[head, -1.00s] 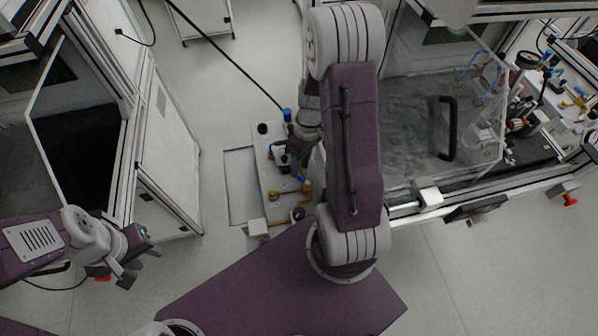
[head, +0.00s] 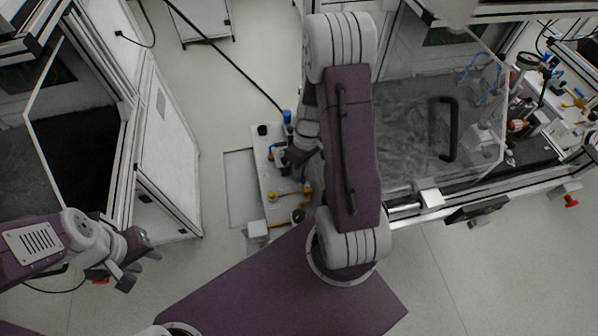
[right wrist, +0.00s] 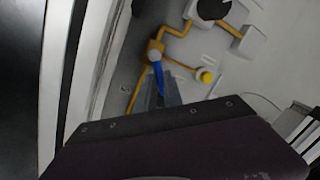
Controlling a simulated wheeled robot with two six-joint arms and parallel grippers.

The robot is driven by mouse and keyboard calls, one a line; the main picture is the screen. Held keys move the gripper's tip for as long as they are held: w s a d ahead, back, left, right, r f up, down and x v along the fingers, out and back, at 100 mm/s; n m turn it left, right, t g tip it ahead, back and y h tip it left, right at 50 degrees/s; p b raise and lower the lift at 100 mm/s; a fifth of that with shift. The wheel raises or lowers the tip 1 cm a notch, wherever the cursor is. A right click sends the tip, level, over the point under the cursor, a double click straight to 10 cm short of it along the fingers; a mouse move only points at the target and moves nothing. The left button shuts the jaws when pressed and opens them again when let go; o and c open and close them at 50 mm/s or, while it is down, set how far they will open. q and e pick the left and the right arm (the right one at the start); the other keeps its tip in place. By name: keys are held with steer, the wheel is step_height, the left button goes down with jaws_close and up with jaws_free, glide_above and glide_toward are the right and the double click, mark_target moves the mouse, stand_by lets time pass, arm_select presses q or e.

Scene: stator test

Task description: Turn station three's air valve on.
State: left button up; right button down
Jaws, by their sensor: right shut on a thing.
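In the right wrist view a blue valve lever (right wrist: 159,74) runs from a valve body (right wrist: 154,50) on yellow piping (right wrist: 174,31). My right gripper (right wrist: 160,92) is shut on the lever's free end; the fingers partly hide it. In the head view my right gripper (head: 288,163) is low over a pale station panel (head: 262,177) with yellow fittings, and my arm hides part of that panel. No station number is readable. My left gripper (head: 143,262) is at the far left, its fingers apart and empty, away from the panel.
A glass-fronted enclosure with a black handle (head: 449,128) stands right of the panel. Another white cabinet (head: 165,140) stands at the left. A yellow knob (right wrist: 207,76) is close beside the lever. Open floor (head: 205,90) lies between the cabinets.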

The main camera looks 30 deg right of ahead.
steer(key=m, duration=0.1)
steer(key=d+m, duration=0.1)
steer(key=m, duration=0.1)
steer(key=shift+t+b, duration=0.3)
steer(key=shift+b, duration=0.05)
steer(key=shift+s+d+m+t+b, duration=0.1)
steer(key=shift+d+m+t+b, duration=0.2)
steer(key=shift+m, duration=0.8)
steer(key=shift+s+d+m+t+b, duration=0.15)
steer(key=shift+d+m, duration=0.2)
steer(key=shift+m, duration=0.75)
steer(key=shift+w, duration=0.1)
steer(key=c, duration=1.5)
jaws_free()
